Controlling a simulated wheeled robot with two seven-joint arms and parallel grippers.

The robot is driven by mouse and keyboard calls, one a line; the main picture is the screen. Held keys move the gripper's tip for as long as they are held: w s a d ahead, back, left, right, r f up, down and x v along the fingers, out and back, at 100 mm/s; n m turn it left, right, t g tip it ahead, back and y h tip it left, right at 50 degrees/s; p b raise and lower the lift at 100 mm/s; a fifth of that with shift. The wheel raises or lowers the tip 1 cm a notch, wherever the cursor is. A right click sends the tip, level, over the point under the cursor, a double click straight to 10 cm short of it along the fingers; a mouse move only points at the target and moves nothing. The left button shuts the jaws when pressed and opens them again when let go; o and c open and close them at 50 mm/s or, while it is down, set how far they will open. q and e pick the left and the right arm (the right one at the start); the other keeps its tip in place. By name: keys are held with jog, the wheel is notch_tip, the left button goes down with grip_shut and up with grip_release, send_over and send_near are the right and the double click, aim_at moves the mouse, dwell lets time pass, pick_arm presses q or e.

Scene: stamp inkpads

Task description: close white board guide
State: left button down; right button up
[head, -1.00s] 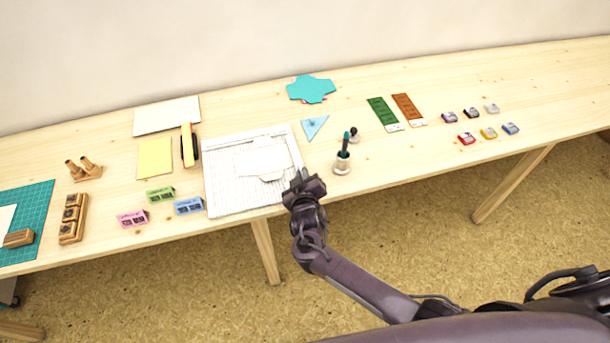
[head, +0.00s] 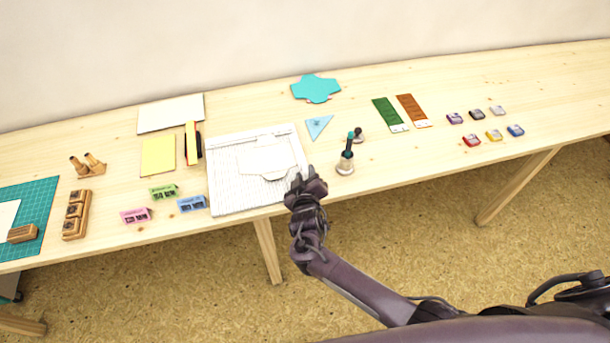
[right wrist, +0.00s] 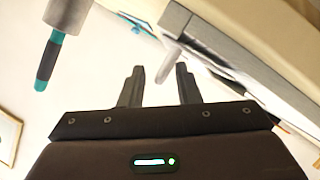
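The white board (head: 226,196) lies flat on the table in the head view, with grid lines on its surface and a raised strip along its far edge. A white paper piece with cut corners (head: 268,158) lies on it. The guide cannot be told clearly from the board in the head view. My right gripper (head: 305,174) is at the board's near right corner, its fingers pointing away from me. In the right wrist view its two fingers (right wrist: 161,78) are apart, with a pale grey rod-like part (right wrist: 169,62) showing past the gap. Contact cannot be told. My left gripper is not in view.
A holder with a teal-handled tool (head: 346,166) stands close right of my right gripper; a similar handle (right wrist: 48,62) shows in the right wrist view. A blue triangle (head: 318,126) lies behind.

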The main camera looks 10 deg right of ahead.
jog(key=v, duration=0.8)
dwell(0.6)
